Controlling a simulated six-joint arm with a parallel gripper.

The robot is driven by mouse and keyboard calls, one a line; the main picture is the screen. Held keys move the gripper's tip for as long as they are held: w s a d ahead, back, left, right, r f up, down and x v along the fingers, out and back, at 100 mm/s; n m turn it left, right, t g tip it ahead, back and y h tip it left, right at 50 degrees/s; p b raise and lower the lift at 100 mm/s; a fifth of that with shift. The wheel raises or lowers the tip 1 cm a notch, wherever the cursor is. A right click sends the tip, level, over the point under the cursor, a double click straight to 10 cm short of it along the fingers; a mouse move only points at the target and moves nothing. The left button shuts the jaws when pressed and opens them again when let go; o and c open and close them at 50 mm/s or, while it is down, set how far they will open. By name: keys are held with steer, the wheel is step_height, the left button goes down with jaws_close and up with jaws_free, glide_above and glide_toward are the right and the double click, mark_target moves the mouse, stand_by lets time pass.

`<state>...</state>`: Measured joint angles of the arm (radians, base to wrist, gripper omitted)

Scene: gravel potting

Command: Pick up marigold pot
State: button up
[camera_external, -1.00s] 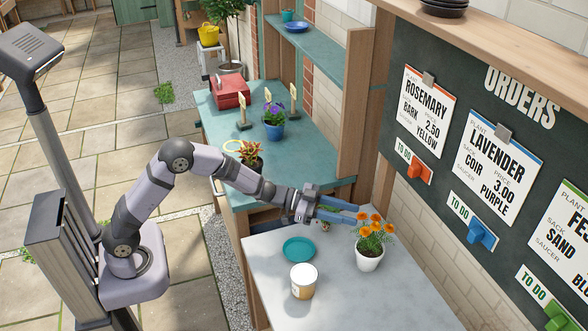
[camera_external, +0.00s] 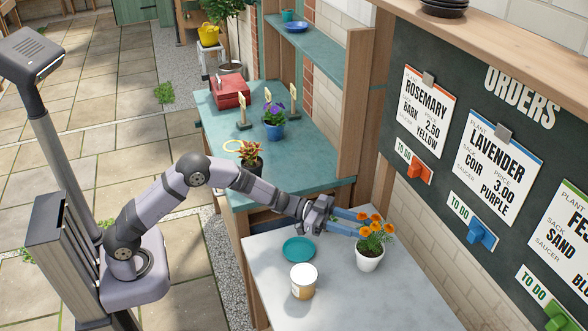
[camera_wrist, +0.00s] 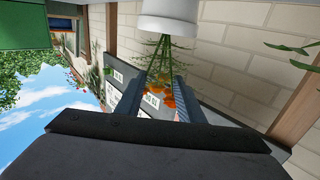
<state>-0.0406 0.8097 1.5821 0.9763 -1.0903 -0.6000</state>
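The marigold pot (camera_external: 369,262) is white with orange flowers and green stems. It stands upright on the pale grey tabletop, near its back right side. My gripper (camera_external: 362,225) is at the flowers' left side, above the pot's rim, with blue fingers apart. In the wrist view, the white pot (camera_wrist: 168,18) is at the top edge, upside down in the picture. The stems and orange blooms hang between the two fingers of my gripper (camera_wrist: 160,88). The fingers are open and not on the pot. Whether they touch the foliage I cannot tell.
A teal saucer (camera_external: 299,249) and a lidded tub (camera_external: 303,281) stand left of the pot on the pale table (camera_external: 345,300). The order board (camera_external: 445,150) rises behind. Potted plants and a red box (camera_external: 230,93) stand on the teal bench.

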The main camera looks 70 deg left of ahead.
mark_target(374, 232)
steer(key=shift+f+p+x, duration=0.15)
steer(key=shift+p+x, duration=0.1)
steer(key=shift+x, duration=0.9)
steer(key=shift+f+p+x, duration=0.15)
steer(key=shift+p+x, duration=0.05)
steer(key=shift+x, duration=0.9)
jaws_close()
steer(key=shift+r, duration=0.15)
